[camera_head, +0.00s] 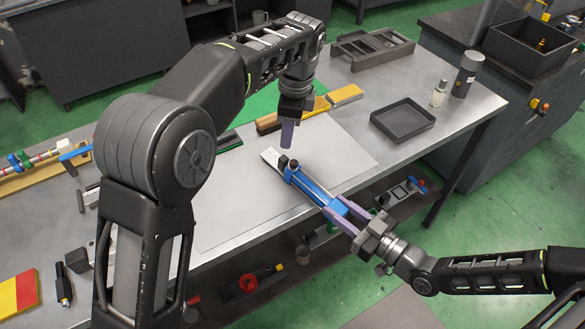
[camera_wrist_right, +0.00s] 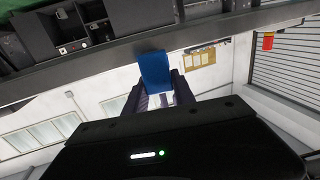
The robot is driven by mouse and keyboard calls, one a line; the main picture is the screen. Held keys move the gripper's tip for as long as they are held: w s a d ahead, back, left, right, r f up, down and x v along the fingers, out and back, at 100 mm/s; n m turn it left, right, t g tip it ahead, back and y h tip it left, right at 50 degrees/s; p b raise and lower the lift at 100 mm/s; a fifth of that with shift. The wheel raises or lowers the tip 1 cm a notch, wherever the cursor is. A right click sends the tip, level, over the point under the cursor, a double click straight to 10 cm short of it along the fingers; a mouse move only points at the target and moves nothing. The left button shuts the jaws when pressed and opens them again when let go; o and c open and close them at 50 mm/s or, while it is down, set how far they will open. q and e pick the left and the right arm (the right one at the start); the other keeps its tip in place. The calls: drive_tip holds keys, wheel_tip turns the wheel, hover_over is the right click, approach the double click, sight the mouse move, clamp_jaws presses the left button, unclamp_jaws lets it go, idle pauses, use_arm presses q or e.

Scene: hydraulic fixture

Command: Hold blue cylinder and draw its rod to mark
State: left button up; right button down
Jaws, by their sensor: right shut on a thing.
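The blue cylinder (camera_head: 312,188) lies slanted over the white mat near the front of the bench, with a dark fitting (camera_head: 291,168) at its far end. A light grey strip (camera_head: 270,156) lies just beyond that end. I cannot make out the rod or a mark. My right gripper (camera_head: 341,212) has its purple fingers shut on the blue cylinder's near end; the right wrist view shows a blue block-like part (camera_wrist_right: 155,70) between the fingers.
A dark empty tray (camera_head: 403,120), a clear bottle (camera_head: 439,93) and a grey canister (camera_head: 467,75) stand on the right. A yellow-and-wood bar (camera_head: 330,101) lies behind my left gripper. My left arm covers part of the bench. The mat's right side is clear.

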use_arm(q)
drive_tip(key=shift+c, duration=0.4)
drive_tip(key=shift+a+f, duration=0.1)
drive_tip(key=shift+a, duration=0.05)
drive_tip(key=shift+c, duration=0.6)
drive_tip(key=a+f+n, duration=0.1)
drive_tip(key=w+a+f+n, duration=0.1)
drive_tip(key=shift+w+a+f+n+g, duration=0.1)
drive_tip(key=shift+w+a+n+g, duration=0.1)
drive_tip(key=shift+a+n+g, duration=0.2)
drive_tip(key=shift+c, duration=1.4)
drive_tip(key=n, duration=0.2)
drive_tip(key=n+h, duration=0.1)
drive_tip(key=n, duration=0.1)
drive_tip(key=d+n, duration=0.1)
drive_tip(key=n, duration=0.1)
drive_tip(key=shift+w+n, duration=0.2)
drive_tip(key=shift+n, duration=0.7)
